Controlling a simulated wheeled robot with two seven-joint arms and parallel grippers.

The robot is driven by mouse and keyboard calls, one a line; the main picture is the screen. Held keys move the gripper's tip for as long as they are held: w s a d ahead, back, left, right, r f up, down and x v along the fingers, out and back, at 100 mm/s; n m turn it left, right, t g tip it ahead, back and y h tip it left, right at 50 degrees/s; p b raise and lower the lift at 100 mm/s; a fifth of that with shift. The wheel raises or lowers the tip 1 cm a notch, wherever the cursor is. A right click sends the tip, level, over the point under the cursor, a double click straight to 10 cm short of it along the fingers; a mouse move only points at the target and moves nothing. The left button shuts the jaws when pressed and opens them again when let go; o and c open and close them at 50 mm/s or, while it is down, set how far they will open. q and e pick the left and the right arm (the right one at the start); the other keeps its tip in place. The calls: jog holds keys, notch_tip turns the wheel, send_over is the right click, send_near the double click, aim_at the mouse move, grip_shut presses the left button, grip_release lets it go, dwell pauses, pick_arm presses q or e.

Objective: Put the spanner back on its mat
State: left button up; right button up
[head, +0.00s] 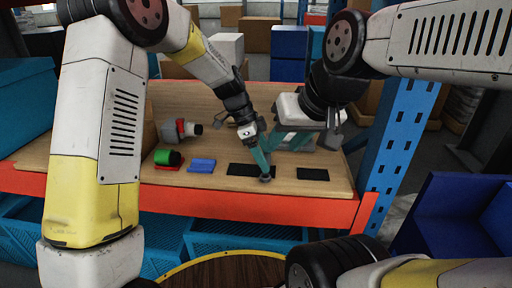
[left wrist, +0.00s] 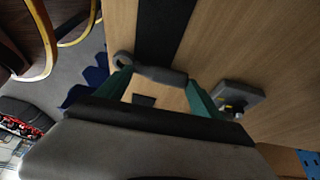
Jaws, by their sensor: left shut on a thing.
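My left gripper (head: 265,172) is shut on the grey spanner, gripping its shaft between teal fingers. The spanner (left wrist: 160,74) shows in the left wrist view with a ring at its left end. It lies crosswise to a long black mat (left wrist: 162,28) and overlaps the mat's end in that view. In the head view the ring end hangs at the right part of this black mat (head: 240,170); I cannot tell the height above the board. My right gripper (head: 285,140) is behind and to the right; its teal fingers overlap the left gripper's, and their opening is unclear.
A second black mat (head: 313,174) lies to the right. A blue mat (head: 201,165) and a green cylinder (head: 168,158) on a red mat lie to the left. A grey tool (left wrist: 238,97) lies towards the back. A red beam (head: 250,204) edges the front.

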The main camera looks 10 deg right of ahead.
pick_arm(q)
jog(key=shift+f, duration=0.15)
jog(key=o, duration=2)
